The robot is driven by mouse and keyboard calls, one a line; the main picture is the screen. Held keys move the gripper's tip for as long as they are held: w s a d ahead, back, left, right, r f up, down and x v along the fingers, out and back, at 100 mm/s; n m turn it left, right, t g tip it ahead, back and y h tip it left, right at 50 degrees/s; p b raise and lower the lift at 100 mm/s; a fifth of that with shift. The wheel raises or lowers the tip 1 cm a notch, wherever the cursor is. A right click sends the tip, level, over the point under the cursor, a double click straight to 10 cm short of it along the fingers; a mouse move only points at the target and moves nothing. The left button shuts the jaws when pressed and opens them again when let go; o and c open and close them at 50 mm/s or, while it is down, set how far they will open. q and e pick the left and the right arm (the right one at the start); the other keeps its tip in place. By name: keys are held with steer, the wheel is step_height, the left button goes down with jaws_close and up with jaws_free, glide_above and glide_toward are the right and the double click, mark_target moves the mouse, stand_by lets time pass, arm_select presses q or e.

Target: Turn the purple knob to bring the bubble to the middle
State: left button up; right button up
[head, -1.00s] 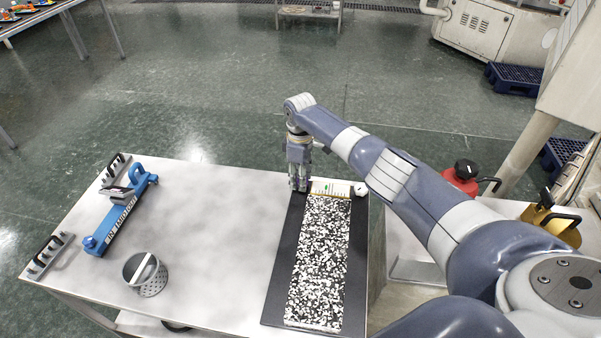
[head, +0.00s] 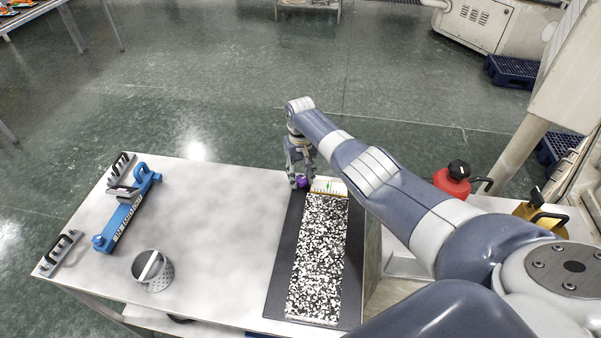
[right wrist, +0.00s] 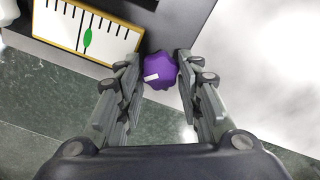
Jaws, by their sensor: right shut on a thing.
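The purple knob (head: 302,182) is at the far left corner of the black plate (head: 283,260), beside the scale. In the right wrist view the lobed knob (right wrist: 160,70) has a white mark pointing left. My right gripper (right wrist: 160,73) has its fingers on both sides of the knob and is shut on it. The white scale (right wrist: 110,45) with black ticks holds a green bubble (right wrist: 88,37), just right of a long tick there. In the head view the scale (head: 325,187) is small. The left gripper is out of view.
A black-and-white speckled slab (head: 318,255) lies on the black plate. A blue tool (head: 127,210), dark-handled holders (head: 60,250) and a metal cup (head: 152,271) stand on the table's left. A red can (head: 453,182) is at right. The table's middle is clear.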

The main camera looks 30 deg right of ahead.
mark_target(301, 178)
steer(key=shift+w+r+m+p, duration=0.1)
steer(key=shift+m+p, duration=0.3)
steer(key=shift+m, duration=1.8)
steer(key=shift+d, duration=0.1)
steer(key=o, duration=1.1)
steer(key=shift+c, duration=0.2)
steer(key=shift+r, duration=0.7)
step_height(301, 178, up, 10)
steer(key=shift+r, duration=0.25)
